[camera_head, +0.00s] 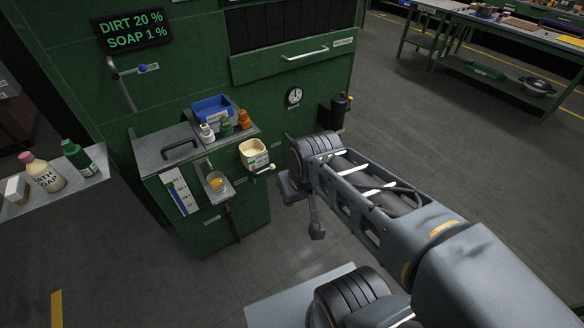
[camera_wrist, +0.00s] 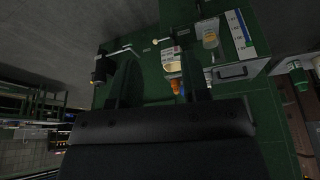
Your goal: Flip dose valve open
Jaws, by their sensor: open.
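A cream-coloured hopper (camera_head: 254,152) with a small label is mounted at the right edge of the green cabinet. Below it a thin lever with a pale knob (camera_head: 271,167) sticks out to the right; it looks like the dose valve. A cup with orange contents (camera_head: 216,182) sits on a small ledge to its left. My gripper (camera_head: 303,212) is open and empty, to the right of and below the lever, apart from it. In the wrist view my gripper (camera_wrist: 157,78) shows two spread dark fingers; the hopper (camera_wrist: 171,60) and pale knob (camera_wrist: 155,41) appear between them.
The cabinet top holds a blue bin (camera_head: 212,108) and small bottles (camera_head: 226,129). A blue-handled tap (camera_head: 148,68) is on the wall under a dirt and soap display (camera_head: 132,29). A black canister (camera_head: 340,110) hangs at the right.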

